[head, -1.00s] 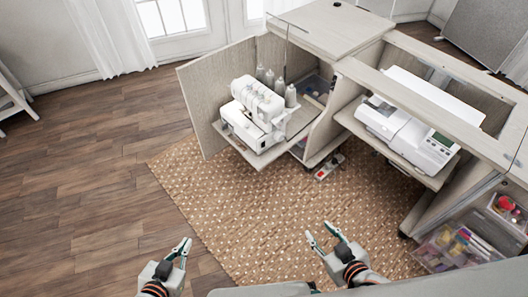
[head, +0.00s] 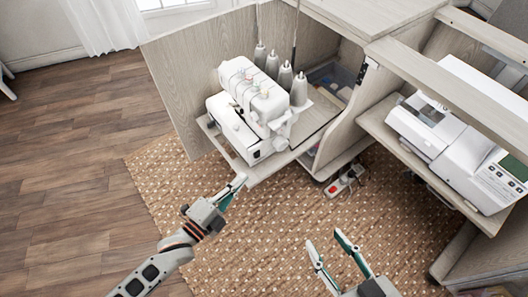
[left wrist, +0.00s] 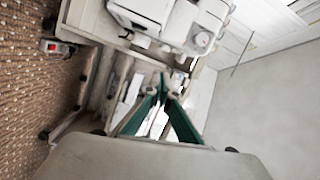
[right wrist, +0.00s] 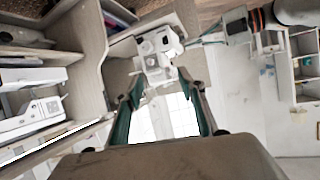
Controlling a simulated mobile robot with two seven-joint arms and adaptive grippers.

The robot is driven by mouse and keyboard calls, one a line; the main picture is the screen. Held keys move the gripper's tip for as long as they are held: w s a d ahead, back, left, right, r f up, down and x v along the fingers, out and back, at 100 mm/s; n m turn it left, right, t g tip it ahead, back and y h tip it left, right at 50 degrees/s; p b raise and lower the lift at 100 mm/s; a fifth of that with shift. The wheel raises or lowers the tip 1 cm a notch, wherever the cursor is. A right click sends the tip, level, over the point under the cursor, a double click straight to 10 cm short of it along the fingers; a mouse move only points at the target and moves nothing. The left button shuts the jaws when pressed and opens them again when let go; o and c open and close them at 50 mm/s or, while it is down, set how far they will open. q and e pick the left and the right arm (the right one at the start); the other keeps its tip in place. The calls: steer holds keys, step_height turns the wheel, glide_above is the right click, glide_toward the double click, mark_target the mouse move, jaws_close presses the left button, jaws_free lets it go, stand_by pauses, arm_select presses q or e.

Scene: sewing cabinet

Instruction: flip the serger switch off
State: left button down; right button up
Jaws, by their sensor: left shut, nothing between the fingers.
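The white serger (head: 247,112) stands on a pull-out shelf in the open cabinet; it also shows at the top of the left wrist view (left wrist: 182,22) and in the right wrist view (right wrist: 158,46). Its switch is too small to make out. My left gripper (head: 236,184) is shut and empty, just in front of and below the serger's lower front edge. I cannot tell whether it touches the shelf edge. Its fingertips meet in the left wrist view (left wrist: 163,88). My right gripper (head: 325,238) is open and empty over the rug, well apart from the serger.
A power strip with a red switch (head: 343,182) lies on the floor beside the cabinet. The open cabinet door (head: 180,95) stands left of the serger. A white sewing machine (head: 455,150) sits on a shelf at right.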

mark_target(258, 155)
arm_select(q)
step_height(258, 155, down, 6)
steer(key=m+b, duration=0.1)
steer(key=shift+s+d+f+g+b, duration=0.25)
steer(key=shift+g+b, duration=0.05)
steer(key=shift+g, duration=0.1)
arm_select(e)
steer(key=shift+w+d+f, duration=0.15)
steer(key=shift+w+f, duration=0.15)
steer(key=shift+f, duration=0.15)
arm_select(q)
steer(key=shift+d, duration=0.1)
